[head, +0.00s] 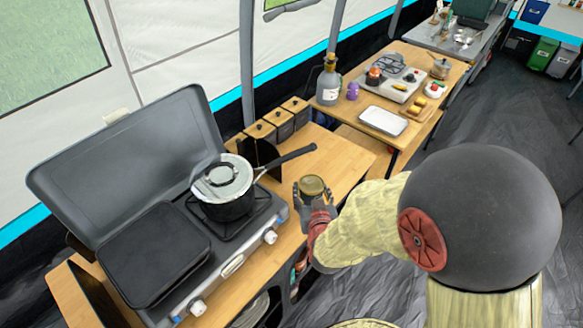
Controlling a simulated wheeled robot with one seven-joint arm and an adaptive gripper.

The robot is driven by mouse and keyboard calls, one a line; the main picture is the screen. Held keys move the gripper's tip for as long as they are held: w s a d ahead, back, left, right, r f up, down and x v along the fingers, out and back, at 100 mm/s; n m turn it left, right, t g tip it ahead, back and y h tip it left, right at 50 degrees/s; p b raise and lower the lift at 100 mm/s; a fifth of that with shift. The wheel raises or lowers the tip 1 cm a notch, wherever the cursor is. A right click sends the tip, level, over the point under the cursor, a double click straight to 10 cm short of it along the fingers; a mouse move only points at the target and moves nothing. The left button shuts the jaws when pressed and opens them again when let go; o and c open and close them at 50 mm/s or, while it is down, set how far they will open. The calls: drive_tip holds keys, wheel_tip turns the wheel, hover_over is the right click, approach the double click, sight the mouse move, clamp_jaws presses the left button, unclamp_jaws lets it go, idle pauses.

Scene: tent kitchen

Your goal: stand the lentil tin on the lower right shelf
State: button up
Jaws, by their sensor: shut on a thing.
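My gripper (312,194) is shut on a small round tin (312,185) with a gold-coloured lid, and its fingers are on either side of it. The tin is seen from above and looks upright. Its label does not show, so I cannot read that it is lentils. My gripper is by the front edge of the wooden counter (335,155), right of the stove. I cannot tell how high the tin is above the counter. Open shelving (294,284) shows in part below the counter's front; my arm hides much of it.
A lidded pot (225,188) sits on the stove (232,262), its long handle reaching right towards the counter. Several dark canisters (278,121) with wooden lids stand at the back. A second table (425,100) with a white tray (383,121) is farther right. The grey floor (500,125) beyond is clear.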

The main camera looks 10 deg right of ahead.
drive_tip(key=shift+w+r+b+x, duration=0.2)
drive_tip(key=shift+r+b+x, duration=0.4)
drive_tip(key=shift+x, duration=1.95)
drive_tip(key=shift+w+r+b+x, duration=0.3)
drive_tip(key=shift+b+x, duration=0.55)
drive_tip(key=shift+x, duration=1.75)
drive_tip(key=shift+w+r+b+x, duration=0.1)
drive_tip(key=shift+r+b+x, duration=0.5)
drive_tip(key=shift+x, duration=1.95)
drive_tip(key=shift+d+f, duration=0.1)
drive_tip(key=shift+d, duration=0.05)
drive_tip(key=shift+f, duration=0.15)
drive_tip(key=o, duration=1.6)
drive_tip(key=shift+f, duration=0.1)
